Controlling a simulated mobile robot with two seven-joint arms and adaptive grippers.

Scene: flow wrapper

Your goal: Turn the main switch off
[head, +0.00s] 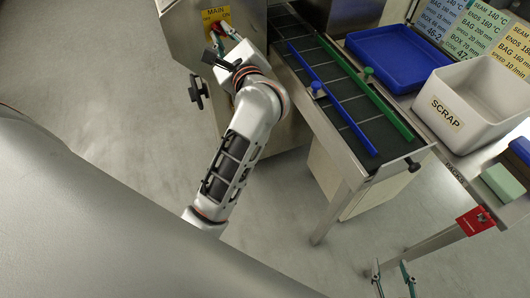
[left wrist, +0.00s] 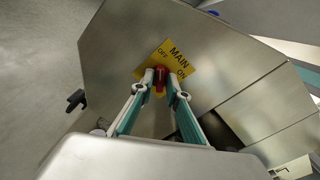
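The main switch has a red handle (left wrist: 160,78) on a yellow plate (left wrist: 178,55) marked MAIN, OFF and ON, on the machine's metal side. In the head view the plate (head: 215,14) is at the top left, with the switch partly hidden by my gripper. My left gripper (head: 217,33) is at the switch. In the left wrist view its two fingers (left wrist: 161,75) lie on either side of the red handle, seemingly closed on it. Which mark the handle points to is unclear. My right gripper (head: 391,268) is open and empty at the bottom right, far from the switch.
A black knob (head: 198,91) sticks out of the machine below the switch. A conveyor (head: 330,85) with blue and green rails runs to the right. The left floor is clear.

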